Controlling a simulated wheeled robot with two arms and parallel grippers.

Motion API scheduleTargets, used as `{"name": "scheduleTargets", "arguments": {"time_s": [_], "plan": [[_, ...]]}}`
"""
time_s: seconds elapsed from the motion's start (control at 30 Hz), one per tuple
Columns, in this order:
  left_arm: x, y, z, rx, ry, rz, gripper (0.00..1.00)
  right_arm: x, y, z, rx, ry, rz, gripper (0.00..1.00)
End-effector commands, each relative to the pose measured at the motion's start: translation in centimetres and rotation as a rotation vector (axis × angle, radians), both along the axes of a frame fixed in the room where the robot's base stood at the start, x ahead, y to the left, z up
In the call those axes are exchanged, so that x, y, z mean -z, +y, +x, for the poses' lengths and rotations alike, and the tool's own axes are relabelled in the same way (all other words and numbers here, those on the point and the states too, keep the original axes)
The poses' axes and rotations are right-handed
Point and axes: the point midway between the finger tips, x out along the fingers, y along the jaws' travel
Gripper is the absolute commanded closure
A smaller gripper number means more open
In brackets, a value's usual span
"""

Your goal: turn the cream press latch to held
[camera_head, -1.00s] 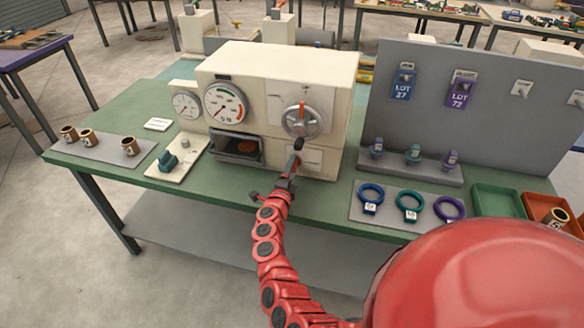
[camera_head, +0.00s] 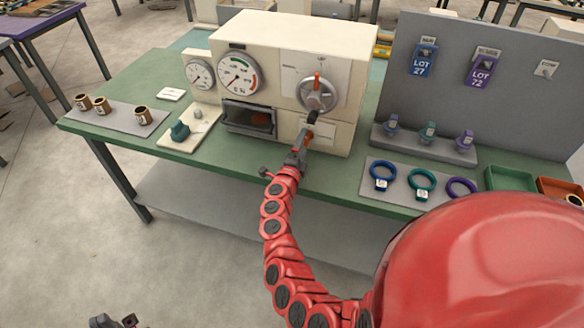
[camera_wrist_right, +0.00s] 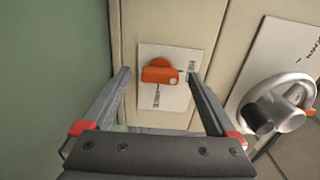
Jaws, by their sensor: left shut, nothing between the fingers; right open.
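The cream press (camera_head: 262,58) stands on the green bench, with dials, a dark opening and a grey handwheel (camera_head: 330,93) on its front. Its orange latch (camera_wrist_right: 160,74) sits on a small white plate (camera_wrist_right: 168,52) below the handwheel. In the right wrist view the latch's bar lies roughly crosswise, with small marks on the plate below it and to its right. My right gripper (camera_wrist_right: 160,80) is open, its fingers on either side of the latch; contact cannot be told. In the head view my right gripper (camera_head: 305,135) covers most of the latch. My left gripper (camera_head: 115,321) is shut and empty at the bottom left, partly cut off.
Brown cups (camera_head: 142,116) and a teal part (camera_head: 180,131) lie left of the press. Coloured rings (camera_head: 421,182) and a grey board (camera_head: 500,110) are on the right. The handwheel (camera_wrist_right: 277,106) is close to my right gripper's right finger.

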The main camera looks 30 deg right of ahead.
Motion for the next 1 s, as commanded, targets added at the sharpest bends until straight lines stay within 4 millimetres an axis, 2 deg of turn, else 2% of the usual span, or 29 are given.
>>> {"name": "scheduleTargets", "arguments": {"time_s": [0.13,0.5,0.6,0.8,1.0], "plan": [[0.8,0.0,0.0,0.000,0.000,0.000,1.00,0.6,2.5,-2.0,-0.002,0.002,0.007,0.07],[2.8,0.0,0.0,0.000,0.000,0.000,1.00,0.4,9.4,-7.9,-0.004,0.003,0.002,0.07],[3.1,0.0,0.0,0.000,0.000,0.000,1.00,0.3,10.6,-9.0,-0.003,0.003,0.001,0.07],[3.3,0.0,0.0,0.000,0.000,0.000,1.00,0.1,11.9,-10.0,-0.003,0.002,-0.001,0.07],[3.3,0.0,0.0,0.000,0.000,0.000,1.00,0.0,11.9,-10.2,-0.001,0.002,-0.001,0.07]]}}
